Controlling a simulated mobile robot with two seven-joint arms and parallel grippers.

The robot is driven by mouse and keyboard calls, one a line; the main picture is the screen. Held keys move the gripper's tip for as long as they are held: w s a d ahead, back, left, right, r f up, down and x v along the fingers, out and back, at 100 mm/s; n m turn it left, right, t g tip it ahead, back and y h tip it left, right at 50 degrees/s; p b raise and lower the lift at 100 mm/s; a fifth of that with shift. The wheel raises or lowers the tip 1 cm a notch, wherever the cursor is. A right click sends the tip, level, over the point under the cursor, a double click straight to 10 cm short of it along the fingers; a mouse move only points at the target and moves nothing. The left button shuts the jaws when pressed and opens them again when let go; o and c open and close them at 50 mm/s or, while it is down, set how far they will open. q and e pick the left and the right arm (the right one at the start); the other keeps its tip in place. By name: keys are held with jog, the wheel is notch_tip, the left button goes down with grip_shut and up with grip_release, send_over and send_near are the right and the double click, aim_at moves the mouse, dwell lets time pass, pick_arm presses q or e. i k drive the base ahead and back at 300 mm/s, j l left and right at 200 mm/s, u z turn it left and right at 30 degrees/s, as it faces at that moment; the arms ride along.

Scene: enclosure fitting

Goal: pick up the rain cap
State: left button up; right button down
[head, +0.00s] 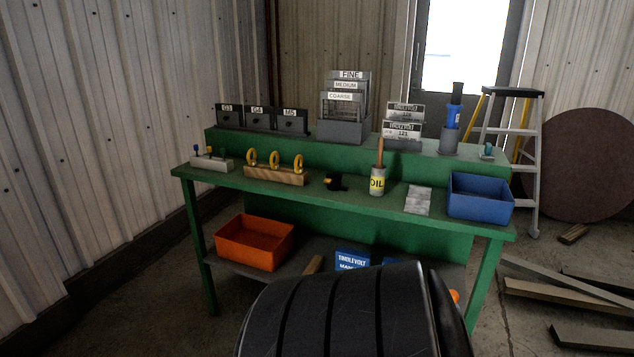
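I cannot single out a rain cap for sure in the head view. A small black thing with an orange mark (335,182) lies on the green workbench (225,179), between the wooden block with yellow rings and the oil can; it is too small to name. Neither of my grippers shows in this view. A large black ribbed shape (340,315) fills the bottom middle, close to the camera, and hides part of the lower shelf. I cannot tell whether it is part of me.
On the bench stand a wooden block with yellow rings (275,175), an oil can (377,183), and a blue bin (480,197). A raised back shelf holds labelled boxes (262,120). An orange bin (254,242) sits below. A stepladder (530,150) and loose boards (565,298) are at right.

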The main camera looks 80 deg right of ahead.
aim_at(335, 185)
jog(key=z, duration=1.75)
